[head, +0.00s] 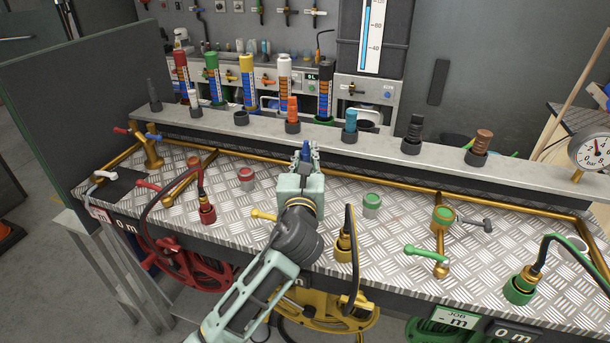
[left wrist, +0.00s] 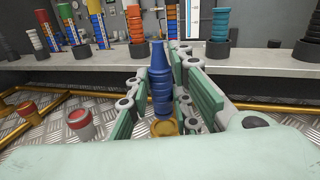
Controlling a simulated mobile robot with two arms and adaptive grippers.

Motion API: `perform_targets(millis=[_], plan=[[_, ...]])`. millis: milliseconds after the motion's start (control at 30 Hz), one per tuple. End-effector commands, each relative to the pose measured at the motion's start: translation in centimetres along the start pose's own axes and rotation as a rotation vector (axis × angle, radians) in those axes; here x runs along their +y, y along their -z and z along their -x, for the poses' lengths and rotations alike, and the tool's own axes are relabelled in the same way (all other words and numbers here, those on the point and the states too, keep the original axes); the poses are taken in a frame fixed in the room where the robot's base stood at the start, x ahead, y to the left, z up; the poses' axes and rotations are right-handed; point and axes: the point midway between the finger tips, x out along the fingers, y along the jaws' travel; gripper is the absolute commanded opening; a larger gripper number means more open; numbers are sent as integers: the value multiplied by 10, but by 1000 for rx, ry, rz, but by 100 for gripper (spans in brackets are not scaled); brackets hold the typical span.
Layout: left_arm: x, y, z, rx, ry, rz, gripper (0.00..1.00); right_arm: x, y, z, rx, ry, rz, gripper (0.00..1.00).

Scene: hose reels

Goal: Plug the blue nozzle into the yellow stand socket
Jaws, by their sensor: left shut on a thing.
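The blue nozzle (head: 305,152) is upright between the fingers of my left gripper (head: 306,160), which is shut on it. In the left wrist view the ribbed blue nozzle (left wrist: 161,85) stands between the green finger pads of my left gripper (left wrist: 163,100). A yellow ring, the yellow stand socket (left wrist: 167,127), shows right at the nozzle's lower end. I cannot tell whether the nozzle's tip is inside it or just above it. In the head view my gripper hides this socket. My right gripper is not in view.
A red stand (head: 246,178) is left and a green-topped stand (head: 371,205) right on the tread-plate bench. Behind, a grey shelf (head: 380,145) holds several nozzles, including an orange one (head: 292,110), and an empty holder (head: 241,118). A brass pipe (head: 370,187) runs along the bench.

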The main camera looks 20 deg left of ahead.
Motion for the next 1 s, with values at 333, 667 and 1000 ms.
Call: perform_targets(millis=[333, 667, 1000], plan=[[2, 41, 0, 3, 0, 0, 0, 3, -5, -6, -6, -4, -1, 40], [2, 43, 0, 1, -1, -2, 0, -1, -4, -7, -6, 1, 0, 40], [2, 44, 0, 2, -1, -2, 39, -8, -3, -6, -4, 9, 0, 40]])
